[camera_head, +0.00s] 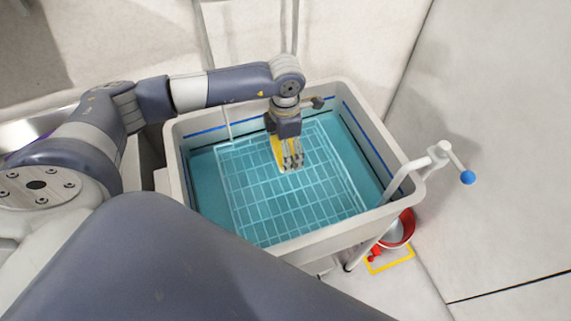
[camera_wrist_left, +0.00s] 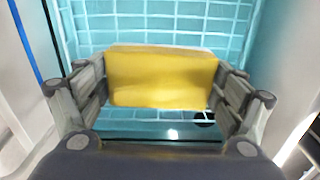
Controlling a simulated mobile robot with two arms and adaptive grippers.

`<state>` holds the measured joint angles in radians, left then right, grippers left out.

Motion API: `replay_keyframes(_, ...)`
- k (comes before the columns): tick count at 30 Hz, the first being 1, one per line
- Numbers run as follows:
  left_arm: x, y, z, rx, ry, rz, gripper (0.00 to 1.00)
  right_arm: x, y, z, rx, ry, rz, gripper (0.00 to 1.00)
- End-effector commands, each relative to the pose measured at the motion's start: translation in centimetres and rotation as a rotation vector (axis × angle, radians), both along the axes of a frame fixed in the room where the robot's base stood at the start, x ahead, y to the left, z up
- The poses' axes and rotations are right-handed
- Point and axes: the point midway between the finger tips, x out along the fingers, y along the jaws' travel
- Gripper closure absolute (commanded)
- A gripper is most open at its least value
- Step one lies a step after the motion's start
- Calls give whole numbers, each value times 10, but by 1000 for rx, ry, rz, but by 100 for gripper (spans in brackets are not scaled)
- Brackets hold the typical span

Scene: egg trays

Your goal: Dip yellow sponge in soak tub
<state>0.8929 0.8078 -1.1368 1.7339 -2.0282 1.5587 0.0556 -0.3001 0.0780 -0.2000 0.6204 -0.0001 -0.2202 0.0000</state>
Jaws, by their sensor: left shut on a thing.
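The soak tub (camera_head: 400,158) is a white rectangular tub with teal liquid and a white wire grid (camera_head: 265,205) inside it. My left gripper (camera_head: 291,163) points down inside the tub's outline, over the far middle part of the grid. It is shut on the yellow sponge (camera_head: 277,151), which shows partly behind the fingers. In the left wrist view the yellow sponge (camera_wrist_left: 162,80) is squeezed between both fingers, with the grid and teal liquid beyond it. I cannot tell whether the sponge touches the liquid. My right gripper is in neither view.
A white crank handle with a blue knob (camera_head: 467,177) stands at the tub's right corner. A red bucket (camera_head: 399,229) sits on the floor by the tub, near a yellow floor marking (camera_head: 392,262). A wall is close behind the tub. The floor at right is clear.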

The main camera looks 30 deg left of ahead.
Motion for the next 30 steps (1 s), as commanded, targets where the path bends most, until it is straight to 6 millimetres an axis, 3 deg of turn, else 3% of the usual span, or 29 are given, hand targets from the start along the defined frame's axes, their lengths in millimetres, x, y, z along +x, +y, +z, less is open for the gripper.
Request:
replay_keyframes(15,0,0,41,0,-1,1,32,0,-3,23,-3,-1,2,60)
replay_keyframes(30,0,0,43,0,0,0,32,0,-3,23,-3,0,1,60)
